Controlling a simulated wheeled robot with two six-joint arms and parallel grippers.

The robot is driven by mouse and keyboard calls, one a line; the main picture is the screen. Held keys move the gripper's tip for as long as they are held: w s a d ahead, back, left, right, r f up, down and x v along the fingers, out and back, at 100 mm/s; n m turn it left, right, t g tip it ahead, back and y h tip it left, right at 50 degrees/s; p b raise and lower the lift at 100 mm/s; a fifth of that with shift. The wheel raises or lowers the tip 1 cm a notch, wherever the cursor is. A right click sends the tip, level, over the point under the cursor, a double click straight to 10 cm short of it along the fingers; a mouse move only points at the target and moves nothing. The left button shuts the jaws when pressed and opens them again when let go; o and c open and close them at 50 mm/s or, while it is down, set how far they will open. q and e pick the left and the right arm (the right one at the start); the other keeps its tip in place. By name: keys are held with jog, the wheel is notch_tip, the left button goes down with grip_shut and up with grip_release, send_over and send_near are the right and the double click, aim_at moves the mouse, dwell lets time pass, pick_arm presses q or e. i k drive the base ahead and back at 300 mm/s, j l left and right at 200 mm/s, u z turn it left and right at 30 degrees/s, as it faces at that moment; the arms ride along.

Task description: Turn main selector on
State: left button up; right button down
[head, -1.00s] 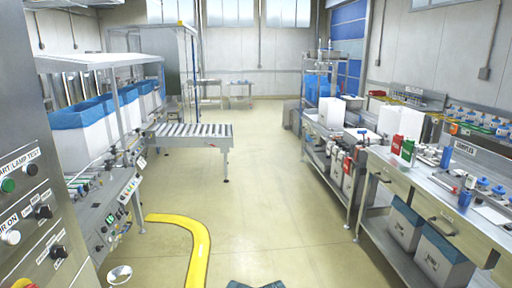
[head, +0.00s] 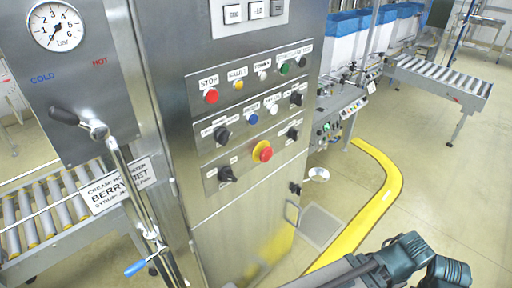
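A steel control cabinet (head: 244,215) stands in the middle of the head view. Its face has several black selector knobs: an upper left one (head: 221,134), a lower left one (head: 227,175), an upper right one (head: 296,98) and a lower right one (head: 293,133). The labels are too small to tell which is the main selector, and the knob positions are unclear. Beside them are a red stop button (head: 211,96) and a red mushroom button on yellow (head: 262,151). Teal and dark links of my own arm show at the bottom right. Neither gripper is in view.
A gauge panel (head: 75,85) with a lever and pipe stands left of the cabinet. A roller conveyor (head: 40,212) runs behind it. A black handle (head: 295,188) juts from the cabinet's right side.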

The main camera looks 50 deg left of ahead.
aim_at(226, 175)
jog(key=l+u, duration=0.15)
jog(key=u, duration=0.8)
jog(key=j+u, duration=0.15)
jog(key=u, duration=0.15)
jog(key=i+j+u, duration=0.1)
jog(key=u, duration=0.2)
